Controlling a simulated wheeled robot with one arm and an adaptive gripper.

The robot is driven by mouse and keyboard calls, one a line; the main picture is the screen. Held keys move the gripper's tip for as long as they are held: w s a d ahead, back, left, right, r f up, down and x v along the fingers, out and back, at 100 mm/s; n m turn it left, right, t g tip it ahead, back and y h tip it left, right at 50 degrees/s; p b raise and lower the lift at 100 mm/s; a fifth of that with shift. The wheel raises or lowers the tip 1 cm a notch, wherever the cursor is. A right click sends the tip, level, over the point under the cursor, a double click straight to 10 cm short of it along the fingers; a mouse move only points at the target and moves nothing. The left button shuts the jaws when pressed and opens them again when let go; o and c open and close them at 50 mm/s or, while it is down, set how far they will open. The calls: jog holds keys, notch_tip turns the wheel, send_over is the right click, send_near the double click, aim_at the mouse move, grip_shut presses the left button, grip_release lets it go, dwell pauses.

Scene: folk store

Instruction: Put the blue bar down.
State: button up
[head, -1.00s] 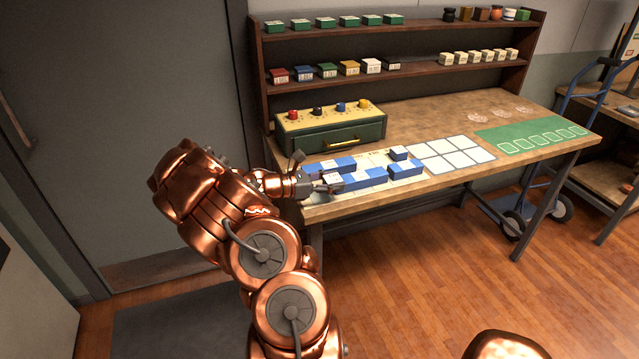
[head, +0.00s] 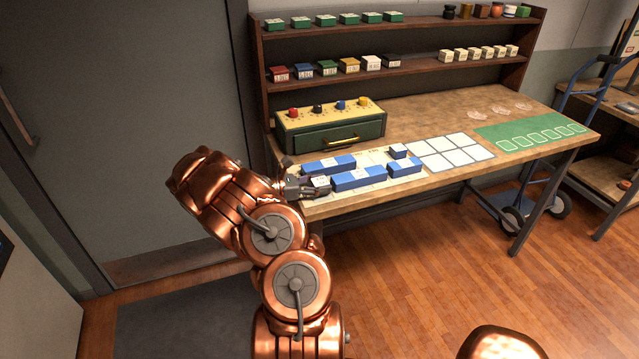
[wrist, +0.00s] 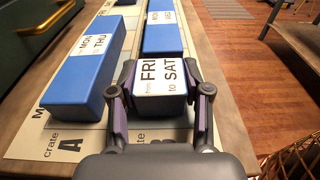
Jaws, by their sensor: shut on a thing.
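My gripper (wrist: 160,90) is shut on a short blue bar (wrist: 160,78) with a white label reading "FRI to SAT". In the head view my gripper (head: 308,190) holds it at the left front of the workbench, over or on the white chart sheet (wrist: 30,146); I cannot tell whether it touches. A longer blue bar (wrist: 88,70) labelled "MON to THU" lies to its left in the wrist view. Another long blue bar (wrist: 163,36) lies just beyond it, in line, with a very small gap or none. The sheet reads "crate A" at its near end.
A blue bar (head: 404,168) and a small blue block (head: 398,151) lie farther right. A green drawer box (head: 335,136) with coloured knobs stands behind. A gridded white sheet (head: 450,153) and a green mat (head: 535,135) are to the right. The bench's front edge is close.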

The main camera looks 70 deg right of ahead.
aim_at(313, 186)
jog(key=shift+f, duration=0.2)
jog(key=o, duration=1.1)
jog(key=shift+r, duration=0.15)
jog(key=shift+w+a, duration=0.35)
jog(key=shift+w, duration=0.05)
jog(key=b+v, duration=0.1)
jog(key=v, duration=0.1)
jog(key=b+v, duration=0.1)
jog(key=v, duration=0.2)
jog(key=shift+w+a+f, duration=0.15)
jog(key=shift+w+f, duration=0.05)
jog(key=shift+w, duration=0.05)
jog(key=shift+w+a+r, duration=0.15)
jog(key=shift+w+a, duration=0.25)
jog(key=shift+a, duration=0.05)
